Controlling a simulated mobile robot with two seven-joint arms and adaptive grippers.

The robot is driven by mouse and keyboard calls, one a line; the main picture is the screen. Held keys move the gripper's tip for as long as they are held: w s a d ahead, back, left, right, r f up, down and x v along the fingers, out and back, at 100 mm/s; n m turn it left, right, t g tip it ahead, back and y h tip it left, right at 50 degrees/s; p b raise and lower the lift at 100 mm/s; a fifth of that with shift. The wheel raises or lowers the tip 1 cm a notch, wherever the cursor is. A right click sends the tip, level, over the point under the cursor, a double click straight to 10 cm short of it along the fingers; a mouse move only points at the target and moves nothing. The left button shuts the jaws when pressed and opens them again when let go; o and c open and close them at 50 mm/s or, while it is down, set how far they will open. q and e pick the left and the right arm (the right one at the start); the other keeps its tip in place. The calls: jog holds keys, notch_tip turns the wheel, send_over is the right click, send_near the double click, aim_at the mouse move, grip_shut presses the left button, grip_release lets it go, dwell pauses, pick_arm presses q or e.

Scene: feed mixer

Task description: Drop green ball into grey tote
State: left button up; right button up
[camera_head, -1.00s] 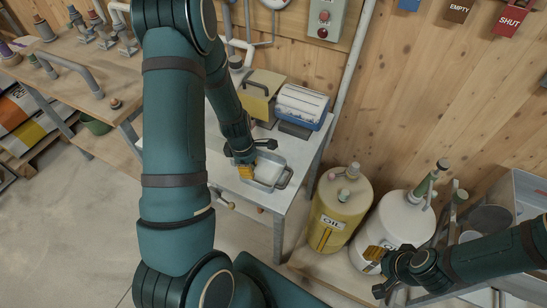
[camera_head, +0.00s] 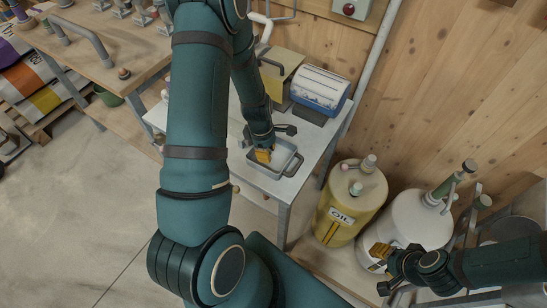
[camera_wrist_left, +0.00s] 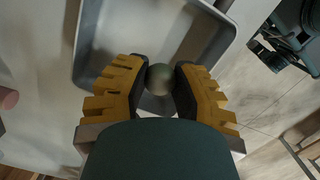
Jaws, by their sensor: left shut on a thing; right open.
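The green ball (camera_wrist_left: 160,79) shows in the left wrist view as a dull greenish sphere between the yellow finger pads. My left gripper (camera_wrist_left: 157,85) is shut on it. The grey tote (camera_wrist_left: 87,40) lies below and behind the ball in that view. In the head view the grey tote (camera_head: 285,168) sits on the white table, and my left gripper (camera_head: 264,156) is at its near-left part, over the opening. The ball is hidden in the head view. My right gripper (camera_head: 380,256) is open and empty beside the white drum, at the lower right.
A yellow oil drum (camera_head: 350,205) and a white drum (camera_head: 408,222) stand right of the table (camera_head: 250,178). A blue-and-white box (camera_head: 320,90) and a yellowish box (camera_head: 278,72) stand behind the tote. A wooden bench (camera_head: 100,72) is at the upper left.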

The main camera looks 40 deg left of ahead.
pick_arm(q)
jog(key=shift+f, duration=0.2)
jog(key=o, duration=0.9)
jog(key=shift+c, duration=0.2)
jog(key=shift+r, duration=0.1)
notch_tip(320, 180, up, 12)
jog(key=a, duration=0.1)
jog(key=shift+s+a, duration=0.15)
jog(key=shift+s, duration=0.15)
jog(key=d+f+m, duration=0.6)
jog(key=d, duration=0.1)
jog(key=d+f+m, duration=0.3)
jog(key=d, duration=0.1)
jog(key=shift+s+d+f+m+h, duration=0.2)
jog(key=shift+d+m+h, duration=0.1)
jog(key=shift+m, duration=0.1)
jog(key=s+d+f+m+h, duration=0.1)
jog(key=s+d+f+m, duration=0.1)
jog(key=d+m, duration=0.3)
jog(key=s+d+f+m+t+h, duration=0.1)
jog(key=s+d+f+m, duration=0.2)
jog(key=d+m, duration=0.3)
jog(key=d, duration=0.3)
jog(key=shift+s+d, duration=0.2)
jog(key=shift+d, duration=0.05)
